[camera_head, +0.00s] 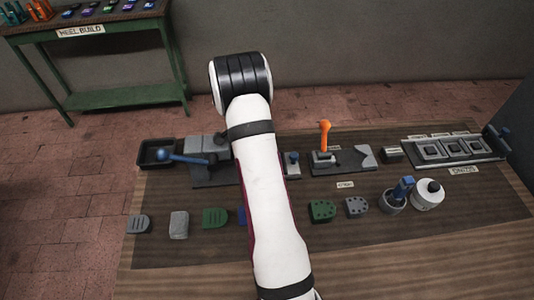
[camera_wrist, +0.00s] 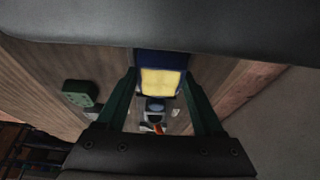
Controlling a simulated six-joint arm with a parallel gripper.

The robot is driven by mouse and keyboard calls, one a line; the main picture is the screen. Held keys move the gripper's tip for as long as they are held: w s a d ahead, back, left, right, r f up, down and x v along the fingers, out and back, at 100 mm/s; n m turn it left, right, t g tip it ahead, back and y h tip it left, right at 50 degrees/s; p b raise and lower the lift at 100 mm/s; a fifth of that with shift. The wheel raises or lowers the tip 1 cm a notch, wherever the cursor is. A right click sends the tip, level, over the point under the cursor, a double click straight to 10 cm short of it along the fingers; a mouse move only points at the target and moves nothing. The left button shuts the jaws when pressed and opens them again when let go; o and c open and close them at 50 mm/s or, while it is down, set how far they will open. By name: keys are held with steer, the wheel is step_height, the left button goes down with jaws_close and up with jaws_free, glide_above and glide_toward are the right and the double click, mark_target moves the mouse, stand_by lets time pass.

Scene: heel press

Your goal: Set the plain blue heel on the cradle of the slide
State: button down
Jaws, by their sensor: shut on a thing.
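In the wrist view, my gripper (camera_wrist: 162,98) has two green fingers shut on a blue block with a pale yellow face (camera_wrist: 160,82). The block is apparently the blue heel; whether its hidden faces are plain I cannot tell. In the head view my arm hides the gripper and its load. A sliver of another blue piece (camera_head: 242,214) shows on the bench beside my arm. A grey fixture with a blue ball-ended lever (camera_head: 208,146) stands left of my arm. A grey base with an orange handle (camera_head: 325,136) stands to the right. I cannot tell which holds the cradle.
A grey slotted heel (camera_head: 139,224), a plain grey one (camera_head: 179,224) and a green slotted one (camera_head: 214,217) lie at left. Green (camera_head: 321,210) and grey (camera_head: 356,207) holed heels lie right. A cup (camera_head: 393,201), a white jar (camera_head: 427,196) and a black tray (camera_head: 157,153) also stand here.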

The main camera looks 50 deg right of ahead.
steer(key=shift+f, duration=0.3)
steer(key=shift+f, duration=0.35)
jaws_free()
steer(key=v, duration=1.3)
steer(key=s+a+r+n+t+y, duration=0.1)
steer(key=s+a+r+n, duration=0.15)
steer(key=a, duration=0.35)
steer(key=s+a+r+n, duration=0.1)
steer(key=a+r+n, duration=0.3)
steer(key=a, duration=0.3)
steer(key=s+a+n+y, duration=0.1)
steer(key=s+a+n, duration=0.4)
steer(key=a, duration=0.1)
steer(key=s+a+n+t+y, duration=0.1)
steer(key=s+a+n, duration=0.4)
steer(key=s+a, duration=0.1)
steer(key=s+a+n+t+y, duration=0.1)
steer(key=s+a+n+y, duration=0.1)
steer(key=s+a+n, duration=0.3)
steer(key=shift+s+a+r, duration=0.1)
steer(key=shift+s+a, duration=0.2)
steer(key=shift+a, duration=0.25)
steer(key=shift+s+a+r, duration=0.1)
steer(key=shift+s+a, duration=0.2)
steer(key=shift+a, duration=0.25)
